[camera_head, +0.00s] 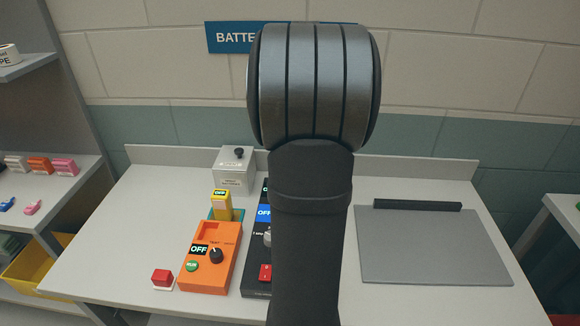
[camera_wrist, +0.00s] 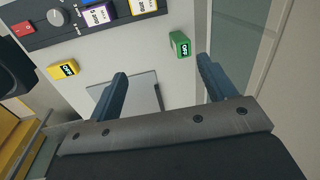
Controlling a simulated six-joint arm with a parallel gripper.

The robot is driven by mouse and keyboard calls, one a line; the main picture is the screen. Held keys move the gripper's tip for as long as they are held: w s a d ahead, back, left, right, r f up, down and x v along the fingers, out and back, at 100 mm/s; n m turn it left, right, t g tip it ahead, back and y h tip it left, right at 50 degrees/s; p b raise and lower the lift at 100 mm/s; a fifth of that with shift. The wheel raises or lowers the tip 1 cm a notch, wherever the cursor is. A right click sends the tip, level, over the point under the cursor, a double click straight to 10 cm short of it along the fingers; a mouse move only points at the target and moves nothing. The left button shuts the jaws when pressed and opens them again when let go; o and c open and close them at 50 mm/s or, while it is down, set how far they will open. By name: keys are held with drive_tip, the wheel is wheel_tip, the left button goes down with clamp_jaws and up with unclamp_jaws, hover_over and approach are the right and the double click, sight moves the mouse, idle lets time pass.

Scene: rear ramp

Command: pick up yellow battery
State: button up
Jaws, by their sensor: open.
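A yellow battery (camera_head: 222,208) with a dark label on top stands upright at a teal base (camera_head: 238,214), behind the orange device, in the head view. The wrist view shows a small yellow block (camera_wrist: 62,70) with a dark label at the left; I cannot tell if it is the same battery. My gripper (camera_wrist: 162,68) is open, with its two blue fingers wide apart and nothing seen between them. In the head view my arm hides the gripper.
An orange device (camera_head: 211,258) and a partly hidden black device (camera_head: 256,285) stand on the white bench. A red button (camera_head: 162,277) and a grey-white box (camera_head: 233,172) are nearby. A grey mat (camera_head: 430,250) lies right. A green block (camera_wrist: 180,45) shows in the wrist view.

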drive_tip(key=a+f+g+h, duration=0.2)
drive_tip(key=a+f, duration=0.4)
drive_tip(key=a, duration=0.2)
drive_tip(key=shift+m, duration=0.4)
drive_tip(key=d+f, duration=0.1)
drive_tip(key=f, duration=0.4)
drive_tip(key=d+f, duration=0.1)
drive_tip(key=f, duration=0.5)
drive_tip(key=d+f, duration=0.1)
drive_tip(key=f, duration=0.5)
drive_tip(key=shift+w+d, duration=0.1)
drive_tip(key=shift+w, duration=0.25)
drive_tip(key=shift+r, duration=0.1)
drive_tip(key=c, duration=1.3)
drive_tip(key=shift+r, duration=0.15)
